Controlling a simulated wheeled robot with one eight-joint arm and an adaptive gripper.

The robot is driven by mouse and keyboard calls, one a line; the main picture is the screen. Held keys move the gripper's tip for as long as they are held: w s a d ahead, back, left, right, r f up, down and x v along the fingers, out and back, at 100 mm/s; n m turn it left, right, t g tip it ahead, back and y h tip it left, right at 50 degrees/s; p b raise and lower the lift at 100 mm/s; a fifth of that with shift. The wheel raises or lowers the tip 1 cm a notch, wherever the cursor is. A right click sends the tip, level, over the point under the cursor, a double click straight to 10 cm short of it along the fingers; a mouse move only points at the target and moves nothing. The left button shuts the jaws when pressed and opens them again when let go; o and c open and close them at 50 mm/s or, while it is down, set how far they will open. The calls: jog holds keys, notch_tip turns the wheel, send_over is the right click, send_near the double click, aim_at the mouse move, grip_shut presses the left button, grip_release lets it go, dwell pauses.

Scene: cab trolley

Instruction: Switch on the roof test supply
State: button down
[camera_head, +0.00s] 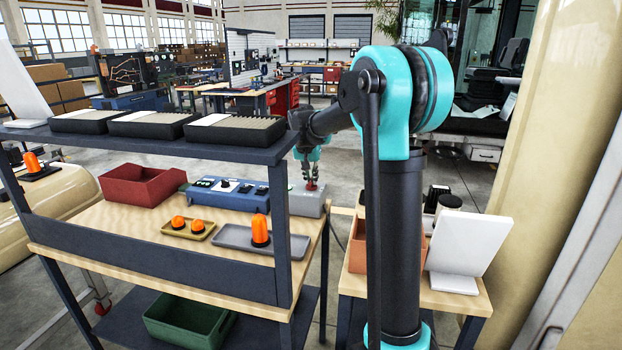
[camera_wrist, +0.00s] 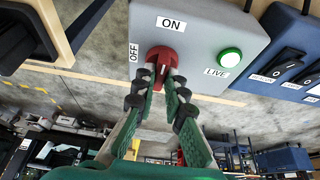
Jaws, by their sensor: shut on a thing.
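The grey supply box (camera_head: 307,203) stands at the right end of the trolley's wooden top. In the wrist view the box (camera_wrist: 200,20) carries the labels ON and OFF and a red rotary knob (camera_wrist: 165,56). ON is above the knob and OFF is at its left. A green lamp (camera_wrist: 230,58) marked LIVE looks bright, as if lit. My gripper (camera_wrist: 166,80) is shut on the red knob, with its fingers on either side of the lower part. The knob's white mark lies roughly in line with ON. In the head view my gripper (camera_head: 310,174) reaches down to the box.
A blue switch panel (camera_head: 228,193) stands just left of the box. A red bin (camera_head: 143,186), a tan tray (camera_head: 188,231) and a grey tray (camera_head: 232,238) with orange lamps share the wooden top. A dark upper shelf (camera_head: 150,135) crosses in front. A side table (camera_head: 455,295) stands right.

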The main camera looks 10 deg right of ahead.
jog(key=c, duration=1.6)
grip_release()
jog(key=shift+r, duration=0.1)
jog(key=v, duration=1.1)
jog(key=shift+s+a+r, duration=0.1)
jog(key=shift+s+r, duration=0.05)
jog(key=shift+r, duration=0.25)
jog(key=shift+s, duration=0.1)
